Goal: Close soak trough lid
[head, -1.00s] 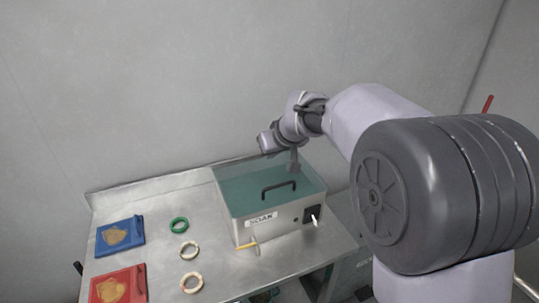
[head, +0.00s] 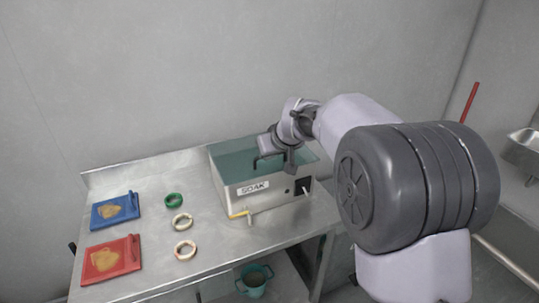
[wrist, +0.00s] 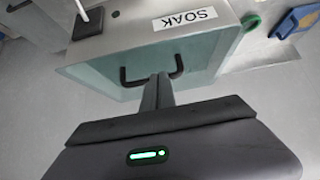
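The soak trough (head: 276,199) is a metal box marked SOAK, at the right of the steel table. Its teal see-through lid (head: 232,157) looks flat over the top, though I cannot tell if it is fully seated. The lid's black handle (head: 257,162) stands up from it and also shows in the wrist view (wrist: 130,83). My gripper (head: 290,171) is over the lid at the handle. In the wrist view its fingers (wrist: 158,80) are together and cross in front of the handle bar. I see no handle gripped between them; contact is unclear.
Green (head: 174,193) and pale rings (head: 182,213), a blue tray (head: 95,222) and a red tray (head: 89,274) lie left. A teal bucket (head: 254,290) is below.

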